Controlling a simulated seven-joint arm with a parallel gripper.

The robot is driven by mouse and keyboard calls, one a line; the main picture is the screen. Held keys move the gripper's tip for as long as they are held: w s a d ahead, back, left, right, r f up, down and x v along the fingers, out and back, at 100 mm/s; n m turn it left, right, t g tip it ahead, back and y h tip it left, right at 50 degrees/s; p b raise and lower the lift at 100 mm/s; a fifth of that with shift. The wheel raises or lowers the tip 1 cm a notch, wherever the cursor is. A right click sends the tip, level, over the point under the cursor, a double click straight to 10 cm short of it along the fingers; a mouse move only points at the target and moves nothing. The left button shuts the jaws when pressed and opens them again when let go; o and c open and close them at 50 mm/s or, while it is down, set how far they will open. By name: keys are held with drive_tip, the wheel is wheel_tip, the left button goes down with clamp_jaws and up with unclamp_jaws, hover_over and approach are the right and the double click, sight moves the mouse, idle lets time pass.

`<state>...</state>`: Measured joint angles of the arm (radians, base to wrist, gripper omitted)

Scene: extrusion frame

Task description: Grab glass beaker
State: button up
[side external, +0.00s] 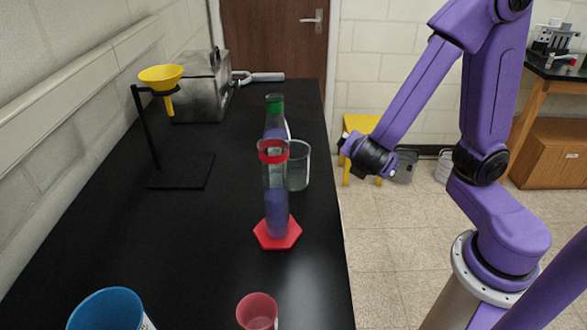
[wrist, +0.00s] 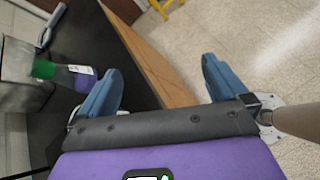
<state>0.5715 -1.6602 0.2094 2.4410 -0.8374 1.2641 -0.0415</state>
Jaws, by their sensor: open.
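The clear glass beaker (side external: 299,172) stands upright on the black bench, near its right edge in the side view. Its left part is hidden behind a tall graduated cylinder and a bottle. My gripper (side external: 343,150) is to the right of the beaker, past the bench edge and apart from it. In the wrist view my gripper (wrist: 162,66) has its two blue fingers spread wide with nothing between them. I cannot make out the beaker in the wrist view.
A graduated cylinder (side external: 265,180) on a red hexagonal base (side external: 278,236) and a green-capped bottle (side external: 274,104) crowd the beaker. A yellow funnel (side external: 161,77) on a stand, a metal box (side external: 201,90), a blue cup (side external: 107,312) and a red cup (side external: 257,312) share the bench (side external: 180,245).

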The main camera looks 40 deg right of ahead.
drive_tip(key=w+a+n+t+h, duration=0.1)
drive_tip(key=w+a+n+t, duration=0.25)
drive_tip(key=w, duration=0.25)
drive_tip(key=n+t+y, duration=0.2)
drive_tip(key=n+t, duration=0.5)
hover_over(298, 175)
drive_tip(key=shift+w+d+f+g, duration=0.15)
drive_tip(key=shift+w+f, duration=0.1)
drive_tip(key=shift+f, duration=0.5)
drive_tip(key=shift+w+d+f+g, duration=0.1)
drive_tip(key=shift+w+f, duration=0.1)
drive_tip(key=shift+f, duration=0.55)
wheel_tip(298, 175, down, 3)
drive_tip(key=shift+f, duration=0.1)
drive_tip(key=shift+x, duration=1.05)
drive_tip(key=shift+w+d, duration=0.15)
drive_tip(key=shift+w, duration=0.2)
drive_tip(key=c, duration=1)
